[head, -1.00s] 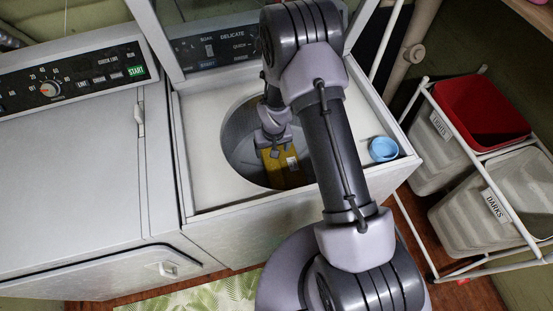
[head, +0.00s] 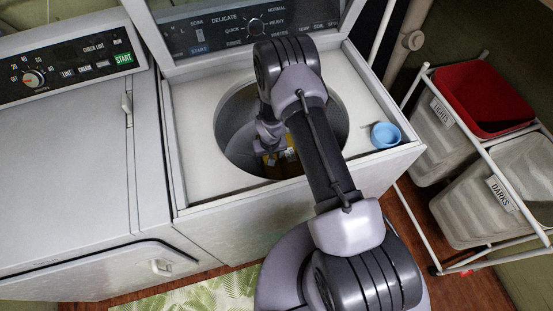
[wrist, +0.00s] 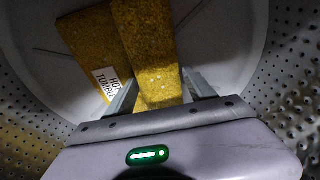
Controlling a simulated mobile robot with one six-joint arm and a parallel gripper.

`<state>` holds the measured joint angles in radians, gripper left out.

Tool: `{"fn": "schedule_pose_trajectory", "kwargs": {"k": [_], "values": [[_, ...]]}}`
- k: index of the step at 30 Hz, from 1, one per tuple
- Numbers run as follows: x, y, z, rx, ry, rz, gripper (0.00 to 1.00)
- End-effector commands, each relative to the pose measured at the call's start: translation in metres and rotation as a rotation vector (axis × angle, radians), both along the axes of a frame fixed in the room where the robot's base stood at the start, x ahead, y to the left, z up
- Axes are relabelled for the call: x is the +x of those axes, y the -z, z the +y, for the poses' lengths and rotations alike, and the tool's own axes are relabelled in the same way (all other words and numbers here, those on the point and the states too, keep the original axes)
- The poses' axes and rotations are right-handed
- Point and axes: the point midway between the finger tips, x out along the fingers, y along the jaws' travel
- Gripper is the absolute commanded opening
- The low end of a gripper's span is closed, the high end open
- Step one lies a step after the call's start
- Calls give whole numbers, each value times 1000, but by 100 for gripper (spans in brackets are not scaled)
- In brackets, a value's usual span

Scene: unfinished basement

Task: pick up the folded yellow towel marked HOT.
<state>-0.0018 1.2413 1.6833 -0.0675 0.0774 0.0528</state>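The folded yellow towel (wrist: 145,45) lies at the bottom of the washer drum in the wrist view. Its white label, reading HOT and TUMBLE, faces up at the left. In the head view only a small yellow part of the towel (head: 291,155) shows beside my gripper (head: 270,153). In the wrist view my gripper (wrist: 160,88) is open, its fingers apart on either side of the towel's raised right-hand fold. I cannot tell whether the fingers touch the cloth.
The perforated drum wall (wrist: 285,95) closely surrounds my gripper. The round opening sits in the washer's white top (head: 195,150), with a blue cup (head: 385,135) at its right. A dryer (head: 65,170) stands left, and a hamper rack (head: 415,205) right.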

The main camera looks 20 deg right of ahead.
Motion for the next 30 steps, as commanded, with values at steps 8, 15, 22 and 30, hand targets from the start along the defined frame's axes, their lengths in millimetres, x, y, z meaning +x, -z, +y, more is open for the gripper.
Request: {"fn": "schedule_pose_trajectory", "kwargs": {"k": [8,15,22,30], "values": [[0,0,0,0,0,0,8],[0,-2,0,0,0,-1,3],[1,-59,0,0,1,-3,3],[1,-101,0,0,0,-1,3]]}}
